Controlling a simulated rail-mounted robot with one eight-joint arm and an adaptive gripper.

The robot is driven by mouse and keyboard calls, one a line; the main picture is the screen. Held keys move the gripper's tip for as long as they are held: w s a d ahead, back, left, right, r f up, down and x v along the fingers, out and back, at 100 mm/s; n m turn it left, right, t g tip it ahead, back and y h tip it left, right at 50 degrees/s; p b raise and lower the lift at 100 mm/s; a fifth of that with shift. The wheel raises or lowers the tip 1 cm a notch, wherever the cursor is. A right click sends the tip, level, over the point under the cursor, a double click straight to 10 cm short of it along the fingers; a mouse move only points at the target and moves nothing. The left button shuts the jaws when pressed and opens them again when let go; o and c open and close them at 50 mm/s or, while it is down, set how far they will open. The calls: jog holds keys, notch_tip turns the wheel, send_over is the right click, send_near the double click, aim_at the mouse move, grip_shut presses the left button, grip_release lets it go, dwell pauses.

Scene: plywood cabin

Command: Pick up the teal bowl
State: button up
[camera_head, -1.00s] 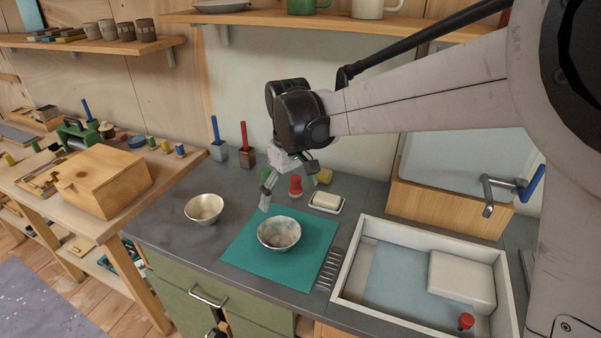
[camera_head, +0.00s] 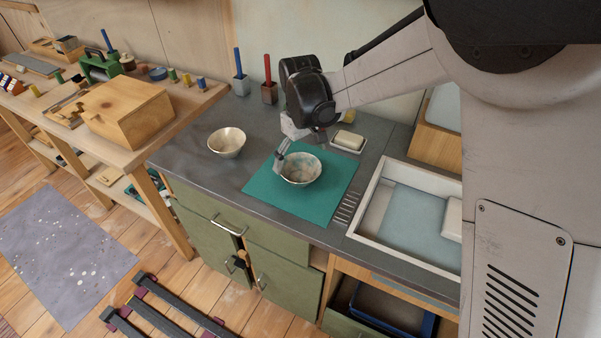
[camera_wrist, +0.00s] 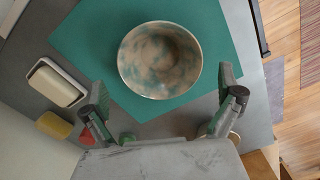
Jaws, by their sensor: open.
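The teal bowl (camera_head: 301,169), cream with mottled teal patches, stands upright on a teal mat (camera_head: 325,201) on the grey counter. In the wrist view the bowl (camera_wrist: 160,60) appears empty, its round rim fully visible. My gripper (camera_head: 281,160) is at the bowl's back left side in the head view, its finger close to the rim; I cannot tell whether it touches. In the wrist view my open gripper (camera_wrist: 163,100) has its two fingers spread to either side of the bowl's near edge, with nothing held between them.
A plain cream bowl (camera_head: 227,142) stands to the left on the counter. A soap dish (camera_head: 347,142) is behind the mat, and a white-rimmed sink (camera_head: 408,215) lies to the right. Red and blue upright tools (camera_head: 268,84) in holders stand at the back.

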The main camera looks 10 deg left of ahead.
aim_at(300, 178)
jog(key=shift+f, duration=2.35)
jog(key=c, duration=1.3)
